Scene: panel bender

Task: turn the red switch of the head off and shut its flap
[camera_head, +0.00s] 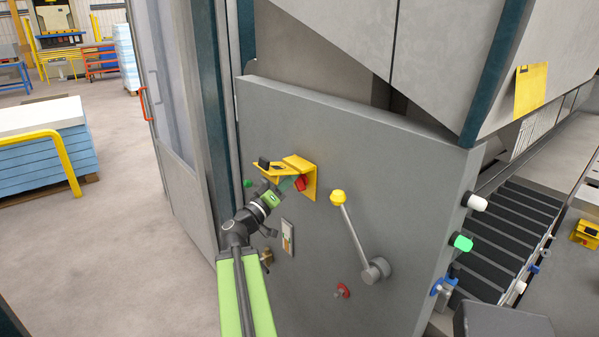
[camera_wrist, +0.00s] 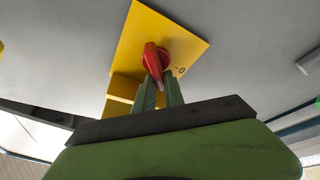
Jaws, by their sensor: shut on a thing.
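The red switch (camera_head: 300,183) sits on a yellow plate (camera_head: 311,187) on the grey panel. In the wrist view, the red switch (camera_wrist: 152,58) shows a raised grip running from top to bottom, with a 0 mark on the plate (camera_wrist: 180,40) just right of its lower end. My gripper (camera_head: 286,184) is at the switch, and in the wrist view my gripper (camera_wrist: 160,88) has its two green fingers closed on the lower end of the grip. The yellow flap (camera_head: 285,165) stands out from the panel, open, above my gripper; in the wrist view the flap (camera_wrist: 121,92) shows beside my fingers.
A lever with a yellow knob (camera_head: 338,197) juts out right of the switch. A white-plated switch (camera_head: 288,238) and a red knob (camera_head: 343,291) sit lower on the panel. Another yellow plate (camera_head: 531,88) is at upper right. A door with a red handle (camera_head: 145,104) stands left.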

